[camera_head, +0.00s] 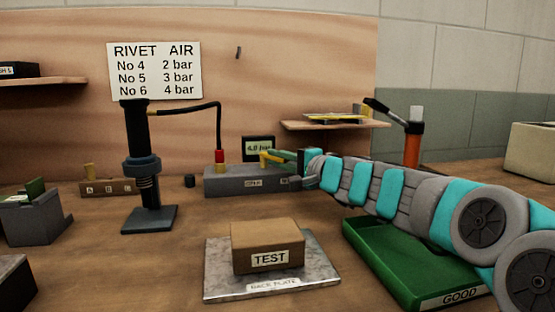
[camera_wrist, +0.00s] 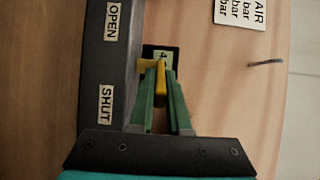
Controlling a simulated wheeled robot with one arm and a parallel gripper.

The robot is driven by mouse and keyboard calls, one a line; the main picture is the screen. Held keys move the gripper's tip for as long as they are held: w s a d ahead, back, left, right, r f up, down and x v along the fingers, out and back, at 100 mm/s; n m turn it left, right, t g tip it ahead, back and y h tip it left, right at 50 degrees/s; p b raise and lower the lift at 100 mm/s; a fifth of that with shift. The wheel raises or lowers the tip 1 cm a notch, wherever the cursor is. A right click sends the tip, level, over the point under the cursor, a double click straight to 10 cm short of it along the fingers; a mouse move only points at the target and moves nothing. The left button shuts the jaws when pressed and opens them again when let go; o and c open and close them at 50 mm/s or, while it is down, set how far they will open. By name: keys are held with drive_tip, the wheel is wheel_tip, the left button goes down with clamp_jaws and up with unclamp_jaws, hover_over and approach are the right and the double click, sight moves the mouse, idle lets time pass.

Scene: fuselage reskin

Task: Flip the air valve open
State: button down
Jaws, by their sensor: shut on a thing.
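The air valve is a long grey block (camera_head: 226,182) at the back of the bench, with a yellow lever (camera_head: 268,158). In the wrist view the grey block (camera_wrist: 108,70) carries an OPEN label at the top and a SHUT label lower down. The yellow lever (camera_wrist: 160,88) shows between the two labels. My gripper (camera_head: 283,158) reaches in from the right, its green fingers closed on the lever. The wrist view shows the fingers (camera_wrist: 161,78) on both sides of the yellow lever. The fingers hide part of it.
A gauge (camera_head: 258,144) reading about 4.0 bar stands behind the valve. A black riveter stand (camera_head: 148,190) with a hose is at left. A TEST block (camera_head: 267,240) on a back plate (camera_head: 222,284) lies in front. A green GOOD tray (camera_head: 400,262) sits under my arm.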

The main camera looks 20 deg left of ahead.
drive_tip(key=b, duration=0.1)
drive_tip(key=m+t+b, duration=0.1)
drive_tip(key=b, duration=0.1)
drive_tip(key=shift+s+a+f+h, duration=0.2)
drive_tip(key=shift+s+f+h, duration=0.15)
drive_tip(key=shift+f+h, duration=0.05)
drive_tip(key=shift+s+a+m+t+h+b, duration=0.15)
drive_tip(key=shift+m+t+h+b, duration=0.3)
drive_tip(key=shift+t+b, duration=0.55)
drive_tip(key=b, duration=0.1)
drive_tip(key=m+t+h, duration=0.1)
drive_tip(key=m+t+h+b, duration=0.1)
drive_tip(key=shift+s+a+r+b, duration=0.2)
drive_tip(key=shift+s+a+b, duration=0.05)
drive_tip(key=shift+s+b, duration=0.05)
drive_tip(key=shift+m+h, duration=0.25)
drive_tip(key=shift+r, duration=0.1)
drive_tip(key=c, duration=1.2)
unclamp_jaws()
drive_tip(key=shift+o, duration=0.2)
drive_tip(key=shift+d, duration=0.1)
drive_tip(key=shift+b+v, duration=0.65)
drive_tip(key=shift+v, duration=3.2)
